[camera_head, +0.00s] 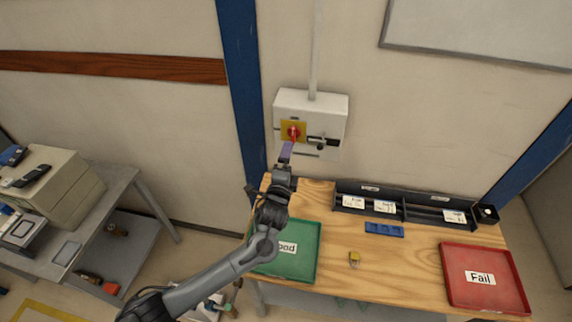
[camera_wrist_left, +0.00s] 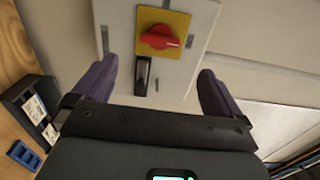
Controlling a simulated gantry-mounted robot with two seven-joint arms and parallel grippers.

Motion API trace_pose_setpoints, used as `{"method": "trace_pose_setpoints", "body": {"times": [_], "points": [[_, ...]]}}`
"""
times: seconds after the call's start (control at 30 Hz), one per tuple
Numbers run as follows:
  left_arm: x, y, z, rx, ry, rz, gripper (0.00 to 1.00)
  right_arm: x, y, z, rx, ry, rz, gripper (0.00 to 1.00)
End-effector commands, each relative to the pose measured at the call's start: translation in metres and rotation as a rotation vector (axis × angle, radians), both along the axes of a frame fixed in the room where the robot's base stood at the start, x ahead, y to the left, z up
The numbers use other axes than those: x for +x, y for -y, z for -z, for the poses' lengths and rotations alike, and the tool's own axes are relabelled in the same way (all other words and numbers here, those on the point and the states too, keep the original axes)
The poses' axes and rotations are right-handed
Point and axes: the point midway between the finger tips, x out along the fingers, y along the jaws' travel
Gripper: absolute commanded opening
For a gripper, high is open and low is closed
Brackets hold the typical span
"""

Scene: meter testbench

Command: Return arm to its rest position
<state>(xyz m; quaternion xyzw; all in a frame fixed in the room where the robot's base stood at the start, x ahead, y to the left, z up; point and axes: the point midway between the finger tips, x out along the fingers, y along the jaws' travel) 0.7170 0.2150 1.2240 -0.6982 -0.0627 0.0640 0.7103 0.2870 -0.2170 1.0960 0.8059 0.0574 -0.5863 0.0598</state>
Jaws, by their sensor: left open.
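My left gripper (camera_head: 286,152) reaches up from the lower left in the head view, in front of the switch box (camera_head: 318,103) on the wall. In the left wrist view its two purple fingers (camera_wrist_left: 157,93) are wide apart with nothing between them. The red rotary switch (camera_wrist_left: 158,38) on its yellow plate (camera_wrist_left: 176,22) lies ahead of the fingers and apart from them. Its red knob appears roughly horizontal there. My right gripper is in neither view.
A grey bench (camera_head: 104,205) stands at left.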

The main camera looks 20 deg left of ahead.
Motion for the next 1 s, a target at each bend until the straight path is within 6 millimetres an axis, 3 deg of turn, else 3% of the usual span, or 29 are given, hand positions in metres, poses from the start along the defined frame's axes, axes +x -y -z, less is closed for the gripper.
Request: {"method": "trace_pose_setpoints", "body": {"times": [0.2, 0.73, 0.87, 1.0], "points": [[-0.010, 0.001, 0.000, -0.001, 0.000, -0.001, 1.00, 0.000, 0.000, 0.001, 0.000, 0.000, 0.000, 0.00], [-0.014, 0.002, 0.006, 0.000, -0.012, 0.000, 1.00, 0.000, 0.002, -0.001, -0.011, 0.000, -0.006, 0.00], [-0.030, 0.004, 0.035, -0.004, -0.067, 0.001, 1.00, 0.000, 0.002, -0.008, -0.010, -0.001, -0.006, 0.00], [-0.074, 0.002, 0.089, -0.040, -0.182, -0.014, 1.00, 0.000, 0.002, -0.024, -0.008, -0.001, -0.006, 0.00]]}}
